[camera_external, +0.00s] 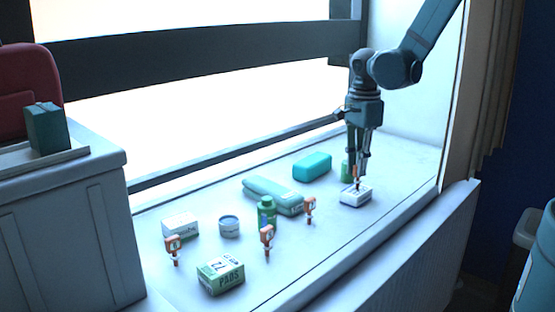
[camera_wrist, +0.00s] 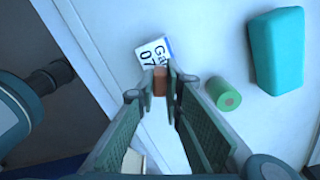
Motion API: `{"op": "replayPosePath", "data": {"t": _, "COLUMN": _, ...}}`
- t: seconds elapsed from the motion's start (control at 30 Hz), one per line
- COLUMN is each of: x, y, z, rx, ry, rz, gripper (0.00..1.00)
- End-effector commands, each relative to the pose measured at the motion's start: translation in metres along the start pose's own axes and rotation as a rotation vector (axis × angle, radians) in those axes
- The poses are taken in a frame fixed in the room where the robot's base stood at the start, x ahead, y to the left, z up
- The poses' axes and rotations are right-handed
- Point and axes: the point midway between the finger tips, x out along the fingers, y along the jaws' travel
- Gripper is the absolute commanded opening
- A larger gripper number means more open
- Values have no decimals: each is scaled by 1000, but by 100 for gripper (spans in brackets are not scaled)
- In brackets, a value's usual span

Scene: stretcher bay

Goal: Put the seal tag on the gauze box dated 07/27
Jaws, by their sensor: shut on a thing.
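My gripper (camera_external: 361,172) points down over a white box (camera_external: 355,198) at the right of the ledge. It is shut on an orange seal tag (camera_wrist: 160,82), which also shows below the fingers in the external view (camera_external: 357,184). The tag is upright, just over or on the box top; I cannot tell if they touch. In the wrist view the box (camera_wrist: 150,53) shows a label starting "Ga" and "07"; the rest is hidden by tag and fingers. Another white box (camera_external: 180,227) stands at the left, its print too small to read.
Three more orange tags (camera_external: 174,247) (camera_external: 267,238) (camera_external: 310,208) stand along the front. Nearby are a green PADS box (camera_external: 221,276), a grey tin (camera_external: 229,227), a green bottle (camera_external: 266,211), a teal roll (camera_external: 273,193), a teal case (camera_external: 313,166) and a green cylinder (camera_wrist: 224,94) close beside my gripper.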

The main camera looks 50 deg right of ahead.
Motion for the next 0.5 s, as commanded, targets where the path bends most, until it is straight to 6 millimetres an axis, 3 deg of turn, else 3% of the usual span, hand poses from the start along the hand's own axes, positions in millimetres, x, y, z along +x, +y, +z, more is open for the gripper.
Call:
{"op": "replayPosePath", "data": {"t": 0.03, "x": 1, "y": 0, "z": 0, "rx": 0, "ry": 0, "rz": 0, "gripper": 13}}
{"op": "replayPosePath", "data": {"t": 0.13, "x": 0, "y": 0, "z": 0, "rx": 0, "ry": 0, "rz": 0, "gripper": 25}}
{"op": "replayPosePath", "data": {"t": 0.5, "x": 0, "y": 0, "z": 0, "rx": 0, "ry": 0, "rz": 0, "gripper": 25}}
